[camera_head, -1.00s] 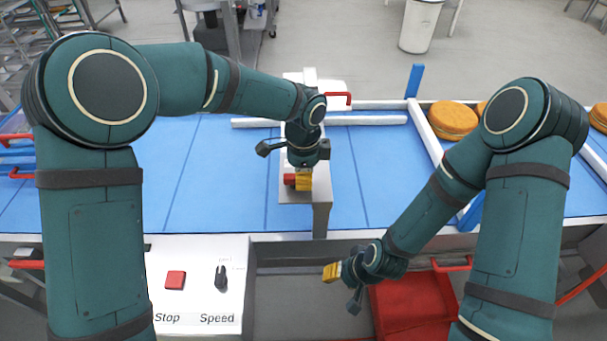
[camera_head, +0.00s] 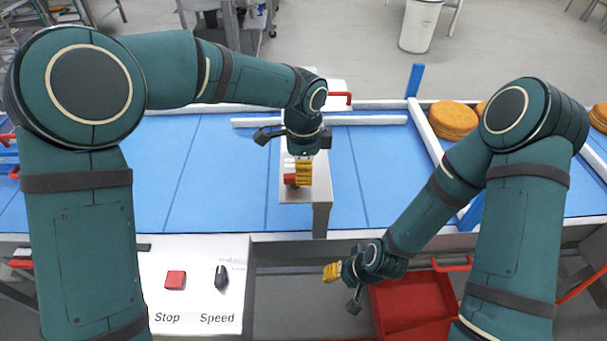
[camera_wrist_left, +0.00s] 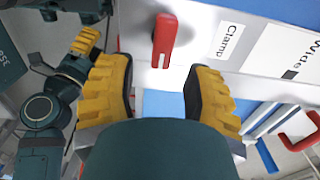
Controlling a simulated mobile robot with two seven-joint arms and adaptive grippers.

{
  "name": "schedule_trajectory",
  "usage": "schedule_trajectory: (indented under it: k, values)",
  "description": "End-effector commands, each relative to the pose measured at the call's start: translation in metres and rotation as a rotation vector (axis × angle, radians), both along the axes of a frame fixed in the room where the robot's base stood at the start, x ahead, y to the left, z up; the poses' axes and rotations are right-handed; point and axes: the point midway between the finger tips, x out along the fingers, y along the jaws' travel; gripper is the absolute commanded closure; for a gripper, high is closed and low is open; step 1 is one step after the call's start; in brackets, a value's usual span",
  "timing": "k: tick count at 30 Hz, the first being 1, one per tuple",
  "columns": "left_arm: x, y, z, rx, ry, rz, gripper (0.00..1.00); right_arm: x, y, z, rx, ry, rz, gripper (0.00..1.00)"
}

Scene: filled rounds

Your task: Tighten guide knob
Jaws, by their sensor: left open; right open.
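The red guide knob (camera_head: 290,179) is on a grey metal bracket (camera_head: 321,190) over the blue belt. In the left wrist view the knob (camera_wrist_left: 165,40) is a red lever with a white line at its lower end, next to a "Clamp" label (camera_wrist_left: 228,41). My left gripper (camera_head: 303,172) is open and empty at the bracket, partly in front of the knob. In its wrist view the yellow fingers (camera_wrist_left: 160,92) are spread apart, with the knob ahead between them and not held. My right gripper (camera_head: 332,272) is open and empty, low in front of the conveyor.
A control panel (camera_head: 195,260) with a red Stop button and a black Speed knob is at front left. White guide rails (camera_head: 375,120) cross the blue belt (camera_head: 220,170). Round cakes (camera_head: 452,120) lie at right. A red crate (camera_head: 412,305) stands below my right arm.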

Motion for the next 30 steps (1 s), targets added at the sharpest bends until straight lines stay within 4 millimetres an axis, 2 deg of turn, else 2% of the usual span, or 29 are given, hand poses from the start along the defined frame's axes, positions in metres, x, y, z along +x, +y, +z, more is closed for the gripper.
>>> schedule_trajectory:
  k: [1, 6, 12, 18, 30]
  values:
    - [0.001, -0.001, 0.012, -0.003, -0.006, 0.0, 0.5, 0.0, 0.0, 0.0, 0.0, 0.0, 0.0, 0.54]
    - [0.001, -0.001, 0.047, -0.002, -0.004, 0.0, 0.5, 0.0, 0.0, 0.0, 0.0, 0.0, 0.0, 0.54]
    - [0.0, 0.0, 0.077, 0.0, -0.001, -0.001, 0.5, 0.0, 0.0, 0.0, 0.0, 0.0, 0.0, 0.54]
    - [0.0, 0.0, 0.088, 0.0, 0.001, -0.002, 0.5, 0.0, 0.0, 0.0, 0.0, 0.0, 0.0, 0.54]
    - [0.0, 0.0, 0.089, 0.0, 0.001, -0.002, 0.5, 0.0, 0.0, 0.0, 0.0, 0.0, 0.0, 0.54]
